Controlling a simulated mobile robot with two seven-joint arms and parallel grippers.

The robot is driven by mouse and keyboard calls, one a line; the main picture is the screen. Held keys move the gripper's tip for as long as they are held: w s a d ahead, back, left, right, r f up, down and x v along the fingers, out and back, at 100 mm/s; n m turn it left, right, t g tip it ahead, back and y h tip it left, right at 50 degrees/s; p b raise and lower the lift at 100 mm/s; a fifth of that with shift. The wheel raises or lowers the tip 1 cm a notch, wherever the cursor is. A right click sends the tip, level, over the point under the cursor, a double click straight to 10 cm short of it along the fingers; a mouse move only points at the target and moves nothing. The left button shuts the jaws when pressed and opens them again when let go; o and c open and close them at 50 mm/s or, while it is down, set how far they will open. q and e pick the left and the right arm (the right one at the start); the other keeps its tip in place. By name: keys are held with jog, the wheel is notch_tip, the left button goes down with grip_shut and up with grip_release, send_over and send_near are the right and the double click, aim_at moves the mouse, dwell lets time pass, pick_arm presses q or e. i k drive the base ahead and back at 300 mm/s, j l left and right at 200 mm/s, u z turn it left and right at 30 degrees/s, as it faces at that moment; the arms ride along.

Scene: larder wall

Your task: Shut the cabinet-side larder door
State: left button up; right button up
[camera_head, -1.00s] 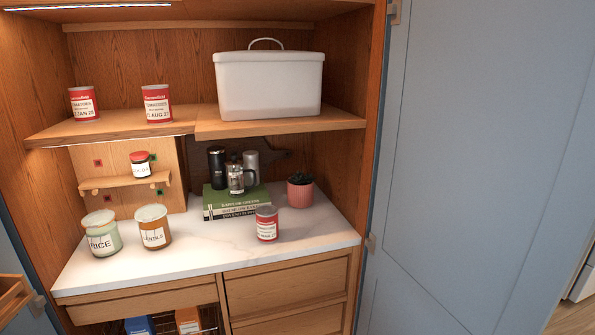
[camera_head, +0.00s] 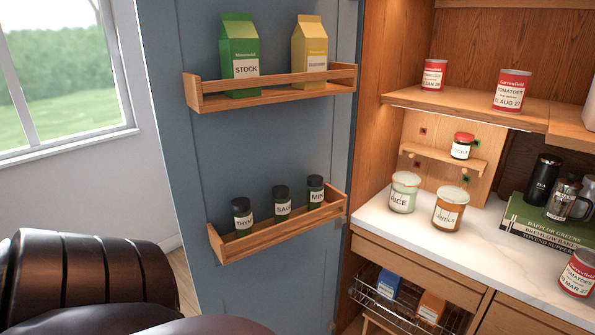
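The larder stands open. Its left door (camera_head: 188,180) is blue and swung outward, with its inner face towards me. It bears an upper wooden rack (camera_head: 275,94) with a green stock carton (camera_head: 238,58) and a yellow carton (camera_head: 309,52). A lower wooden rack (camera_head: 280,236) holds small dark spice jars (camera_head: 282,204). The door's hinge side meets the cabinet frame (camera_head: 372,100). The right door is out of view now. A dark part of my own arm shows at the lower left, in front of the door's lower part. Neither gripper's fingers are in view.
A window (camera_head: 60,75) and pale wall lie left of the door. Inside the larder are tomato cans (camera_head: 510,92), glass jars (camera_head: 404,192) on a white worktop (camera_head: 480,238), green books (camera_head: 540,224) and a pulled-out wire basket (camera_head: 400,298) with blue and orange packets.

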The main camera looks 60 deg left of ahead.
aim_at(217, 149)
jog(key=k+j+z, duration=0.15)
jog(key=k+j, duration=0.85)
jog(key=k, duration=0.15)
jog(key=k+j, duration=0.2)
jog(key=j, duration=0.2)
jog(key=k+j+z, duration=0.1)
jog(key=j, duration=0.3)
jog(key=k+j, duration=0.1)
jog(key=j, duration=0.2)
jog(key=k+j, duration=0.1)
jog(key=j, duration=0.15)
jog(key=k+j+z, duration=0.1)
jog(key=j, duration=1.1)
jog(key=i+j+z, duration=0.15)
jog(key=j, duration=0.8)
jog(key=j+z, duration=0.15)
jog(key=j, duration=0.85)
jog(key=i, duration=0.05)
